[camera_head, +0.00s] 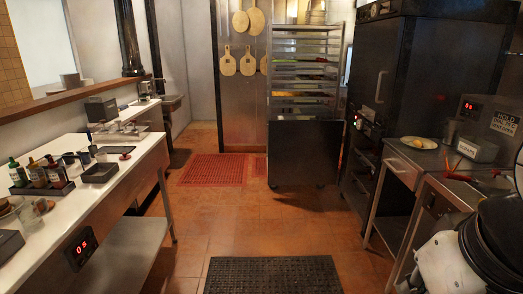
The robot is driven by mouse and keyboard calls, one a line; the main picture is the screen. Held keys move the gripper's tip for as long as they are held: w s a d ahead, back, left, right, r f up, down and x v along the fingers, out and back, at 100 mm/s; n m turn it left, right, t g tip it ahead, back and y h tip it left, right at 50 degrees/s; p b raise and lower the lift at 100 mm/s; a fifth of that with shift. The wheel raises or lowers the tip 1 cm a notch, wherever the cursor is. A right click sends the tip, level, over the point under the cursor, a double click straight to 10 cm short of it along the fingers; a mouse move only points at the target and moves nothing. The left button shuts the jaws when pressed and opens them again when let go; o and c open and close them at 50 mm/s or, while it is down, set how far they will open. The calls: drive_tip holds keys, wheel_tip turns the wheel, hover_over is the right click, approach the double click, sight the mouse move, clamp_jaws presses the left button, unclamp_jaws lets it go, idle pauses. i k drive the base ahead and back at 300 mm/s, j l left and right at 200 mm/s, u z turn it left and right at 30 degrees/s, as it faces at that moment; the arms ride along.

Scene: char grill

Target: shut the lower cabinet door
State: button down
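A tall black cabinet (372,75) with a long vertical handle stands on the right. My white and black arm links show at the bottom right. My gripper's fingers are not in view.
A steel drawer table (399,170) and counter line the right side, with a plate (419,143) on top. A long white counter (98,190) with bottles runs along the left. The tiled aisle is open, with a black mat (272,274) and red mat (213,170).

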sight(301, 152)
drive_tip(key=i, duration=1.85)
drive_tip(key=i+l, duration=0.1)
drive_tip(key=i, duration=1.75)
drive_tip(key=i+j, duration=0.1)
drive_tip(key=i, duration=0.35)
drive_tip(key=i+j, duration=0.15)
drive_tip(key=i, duration=0.3)
drive_tip(key=i+j, duration=0.1)
drive_tip(key=i, duration=0.3)
